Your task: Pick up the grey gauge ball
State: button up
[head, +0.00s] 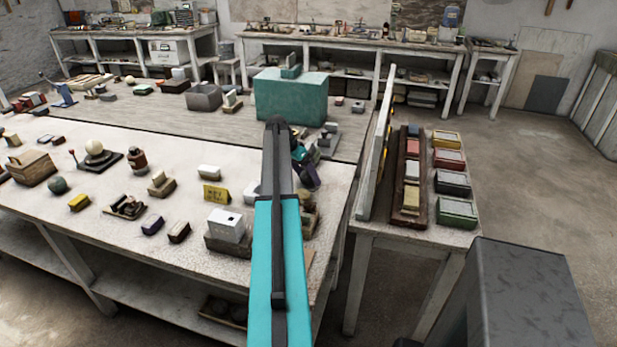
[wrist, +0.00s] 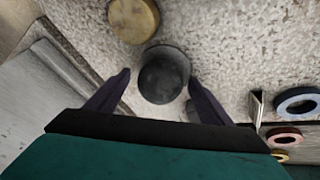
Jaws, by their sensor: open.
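A dark grey ball (wrist: 164,76), which looks like the gauge ball, sits on the speckled tabletop in the wrist view, with a dark ring or shadow around it. My gripper (wrist: 159,77) is open, with one dark finger on each side of the ball. I see gaps beside the ball, and I cannot tell how high the fingertips are. In the head view my gripper (head: 307,176) is partly behind my arm, over the right part of the table, and that ball is hidden. Another dark greenish ball (head: 57,185) lies far left on the table.
A brass disc (wrist: 134,18) lies close beyond the ball. A blue-grey ring (wrist: 279,101), a reddish ring (wrist: 267,138) and a metal bracket (wrist: 257,107) are to the right. A pale grey block (wrist: 60,100) stands at left. A teal block (head: 290,98) stands behind my gripper.

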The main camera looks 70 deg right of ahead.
jog(key=shift+f, duration=0.1)
dwell(0.5)
jog(key=c, duration=1.5)
jog(key=shift+c, duration=0.2)
jog(key=shift+r+b, duration=1.4)
jog(key=shift+r, duration=3.65)
